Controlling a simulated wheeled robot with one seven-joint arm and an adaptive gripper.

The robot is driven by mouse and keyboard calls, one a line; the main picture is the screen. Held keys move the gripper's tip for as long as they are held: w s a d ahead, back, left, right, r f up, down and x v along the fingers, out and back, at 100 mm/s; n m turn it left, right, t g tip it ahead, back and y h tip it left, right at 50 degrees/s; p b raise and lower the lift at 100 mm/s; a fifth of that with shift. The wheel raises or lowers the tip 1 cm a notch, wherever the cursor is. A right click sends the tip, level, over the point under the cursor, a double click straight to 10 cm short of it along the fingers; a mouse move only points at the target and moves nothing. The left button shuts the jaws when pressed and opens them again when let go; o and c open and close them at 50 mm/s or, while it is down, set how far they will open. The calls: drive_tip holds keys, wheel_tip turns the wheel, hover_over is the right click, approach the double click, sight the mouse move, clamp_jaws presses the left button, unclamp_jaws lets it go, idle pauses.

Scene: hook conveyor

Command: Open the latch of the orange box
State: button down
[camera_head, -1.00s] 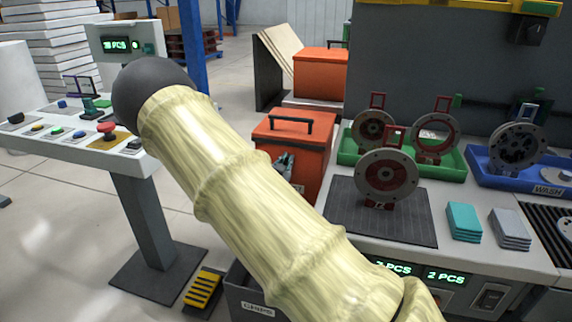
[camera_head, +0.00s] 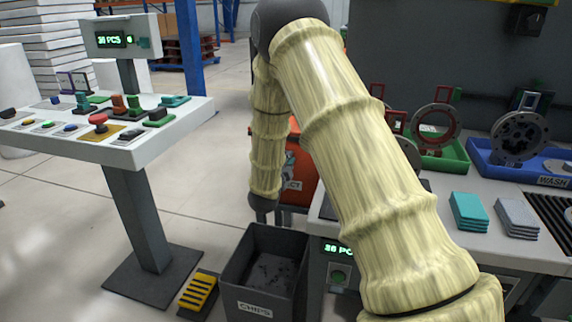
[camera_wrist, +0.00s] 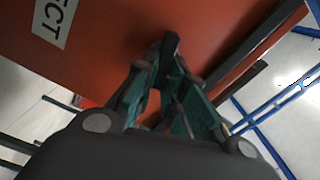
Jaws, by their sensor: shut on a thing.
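The orange box (camera_head: 300,170) is mostly hidden behind my arm in the head view. In the wrist view, its orange face (camera_wrist: 110,45) fills the upper part, with a white label ending in "CT" at the upper left. My gripper (camera_wrist: 170,72) reaches to this face, its green fingers close together at a small dark latch (camera_wrist: 170,42). The gripper is shut on the latch; the fingers hide part of it. In the head view, my gripper (camera_head: 266,214) hangs low at the box's front, partly hidden and small.
A dark chips bin (camera_head: 265,275) stands on the floor just below my gripper. A button console (camera_head: 110,135) is at the left. The workbench (camera_head: 445,235) at the right holds trays, metal discs and stacked teal and grey blocks.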

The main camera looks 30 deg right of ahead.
drive_tip(key=shift+f+m+b, duration=0.2)
drive_tip(key=shift+m+b, duration=0.4)
drive_tip(key=shift+m, duration=0.3)
drive_tip(key=shift+f+m+b, duration=0.15)
drive_tip(key=shift+m+b, duration=0.4)
drive_tip(key=shift+m, duration=0.35)
drive_tip(key=c, duration=1.5)
unclamp_jaws()
drive_tip(key=v, duration=1.2)
drive_tip(key=shift+s, duration=0.1)
